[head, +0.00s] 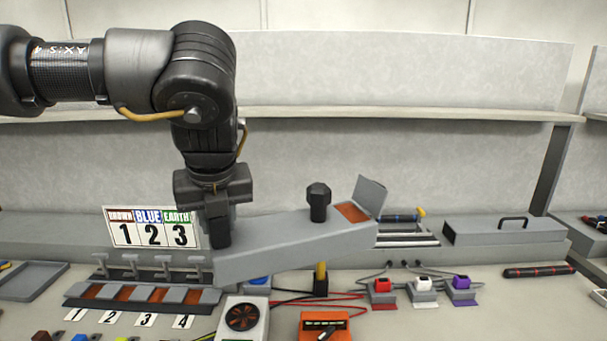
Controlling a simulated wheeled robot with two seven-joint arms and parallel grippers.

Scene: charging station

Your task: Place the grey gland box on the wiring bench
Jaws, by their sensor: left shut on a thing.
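The grey gland box (290,247) is a long grey body running across the middle of the head view, slanting up to the right. A black hexagonal gland (318,202) stands on its top, and an open flap at its right end shows an orange-brown inside. My left gripper (220,240) comes down from above and is shut on the left end of the box; the fingertips are partly hidden. The box appears raised over the wiring bench (480,312), though its underside is hidden. My right gripper is out of view.
A number sign (151,228) stands behind the left gripper. A row of grey clamps over a strip (140,295) is at left. A fan unit (243,318) and an orange meter (325,325) are in front. Coloured plugs (422,286) and a grey handled case (503,231) are at right.

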